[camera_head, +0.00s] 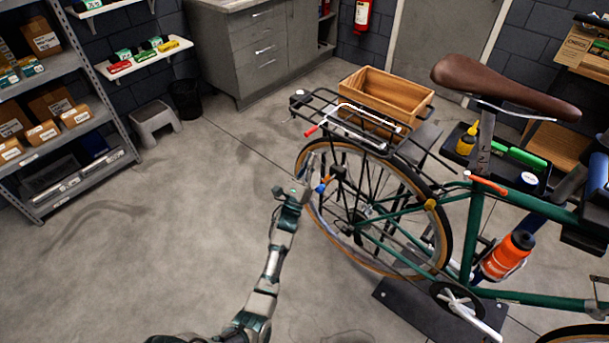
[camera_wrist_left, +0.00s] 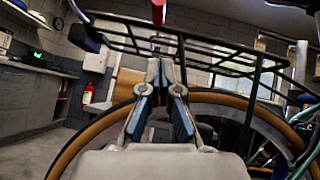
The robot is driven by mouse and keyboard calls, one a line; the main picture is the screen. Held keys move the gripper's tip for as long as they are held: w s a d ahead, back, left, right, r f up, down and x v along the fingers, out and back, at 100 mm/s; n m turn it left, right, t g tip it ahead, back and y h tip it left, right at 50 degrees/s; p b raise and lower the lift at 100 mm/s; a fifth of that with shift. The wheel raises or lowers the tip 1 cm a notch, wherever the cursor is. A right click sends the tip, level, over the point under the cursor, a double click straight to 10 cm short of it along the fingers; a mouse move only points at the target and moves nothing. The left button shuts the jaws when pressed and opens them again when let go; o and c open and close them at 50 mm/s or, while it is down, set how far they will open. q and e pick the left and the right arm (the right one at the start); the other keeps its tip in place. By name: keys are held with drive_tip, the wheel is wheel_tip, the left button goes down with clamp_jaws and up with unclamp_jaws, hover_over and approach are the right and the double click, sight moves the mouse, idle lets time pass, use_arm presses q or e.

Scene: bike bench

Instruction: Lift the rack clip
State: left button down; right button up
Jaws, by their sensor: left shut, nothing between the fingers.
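The rack clip (camera_head: 350,106) is a thin silver bar with a red tip on top of the black rear rack (camera_head: 318,97) of a green bicycle. It appears to lie down along the rack. In the left wrist view a red end (camera_wrist_left: 158,12) shows at the top edge, above the rack bars (camera_wrist_left: 140,42). My left gripper (camera_head: 311,163) is beside the rear wheel, below the rack and the clip's red tip, apart from the clip. Its fingers (camera_wrist_left: 166,65) are shut and empty, pointing up toward the rack. My right gripper is in neither view.
A wooden crate (camera_head: 385,92) sits behind the rack. The rear wheel (camera_head: 300,170) is close to my left gripper. The brown saddle (camera_head: 505,84) and a tool tray (camera_head: 530,178) are to the right. The floor (camera_head: 180,240) to the left is free.

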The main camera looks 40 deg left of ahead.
use_arm(q)
drive_tip(key=r, duration=0.1)
drive_tip(key=w+r, duration=0.1)
drive_tip(key=r, duration=0.1)
drive_tip(key=a+r, duration=0.1)
drive_tip(key=r, duration=0.1)
drive_tip(key=shift+w+a+p, duration=0.1)
drive_tip(key=shift+w+p, duration=0.1)
drive_tip(key=shift+p, duration=0.15)
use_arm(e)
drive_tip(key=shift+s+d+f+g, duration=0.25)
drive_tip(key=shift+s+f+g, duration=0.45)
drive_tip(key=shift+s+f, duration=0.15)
use_arm(q)
drive_tip(key=shift+a, duration=0.1)
